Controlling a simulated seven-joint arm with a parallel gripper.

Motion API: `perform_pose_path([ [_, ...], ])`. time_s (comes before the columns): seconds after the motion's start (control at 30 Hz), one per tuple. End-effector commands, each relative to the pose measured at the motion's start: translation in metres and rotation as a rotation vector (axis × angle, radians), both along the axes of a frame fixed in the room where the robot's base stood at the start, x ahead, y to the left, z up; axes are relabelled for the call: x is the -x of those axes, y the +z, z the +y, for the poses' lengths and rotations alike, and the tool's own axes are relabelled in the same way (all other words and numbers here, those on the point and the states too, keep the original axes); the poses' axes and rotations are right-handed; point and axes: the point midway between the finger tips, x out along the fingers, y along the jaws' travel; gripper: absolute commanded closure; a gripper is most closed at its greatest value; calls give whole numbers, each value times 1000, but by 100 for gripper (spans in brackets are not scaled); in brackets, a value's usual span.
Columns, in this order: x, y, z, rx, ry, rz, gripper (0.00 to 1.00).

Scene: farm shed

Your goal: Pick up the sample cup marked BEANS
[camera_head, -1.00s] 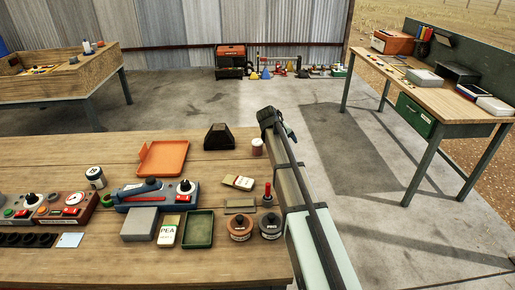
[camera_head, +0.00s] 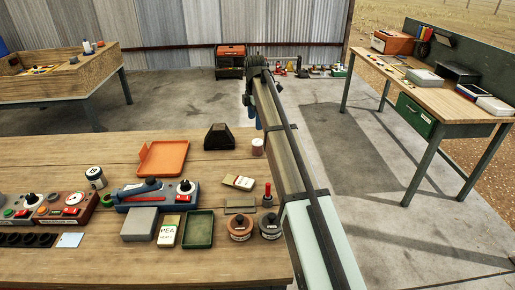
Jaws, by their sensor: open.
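Two round lidded cups stand side by side near the front right of the wooden bench: a reddish-brown one (camera_head: 239,228) and a dark grey one (camera_head: 270,225). Each has a small pale label on its front, too small to read, so I cannot tell which says BEANS. My gripper (camera_head: 252,109) is at the far end of my raised arm, beyond the bench's right edge and well away from both cups. It is open, small in view and partly hidden by the arm; nothing shows between its fingers.
Near the cups are a red-handled tool (camera_head: 267,194), a green tray (camera_head: 198,230), a PEA packet (camera_head: 168,231), a grey box (camera_head: 139,224) and a blue device (camera_head: 155,194). An orange tray (camera_head: 163,158) and black block (camera_head: 219,137) stand farther back. The bench front is clear.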

Motion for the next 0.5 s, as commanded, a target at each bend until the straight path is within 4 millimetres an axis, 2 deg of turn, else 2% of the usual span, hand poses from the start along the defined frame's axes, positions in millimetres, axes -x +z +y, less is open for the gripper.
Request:
perform_pose_path([
  [0.13,0,-1,2,-8,36,7,21],
  [0.27,1,-11,2,-8,36,8,21],
  [0.5,0,-50,2,-8,34,9,21],
])
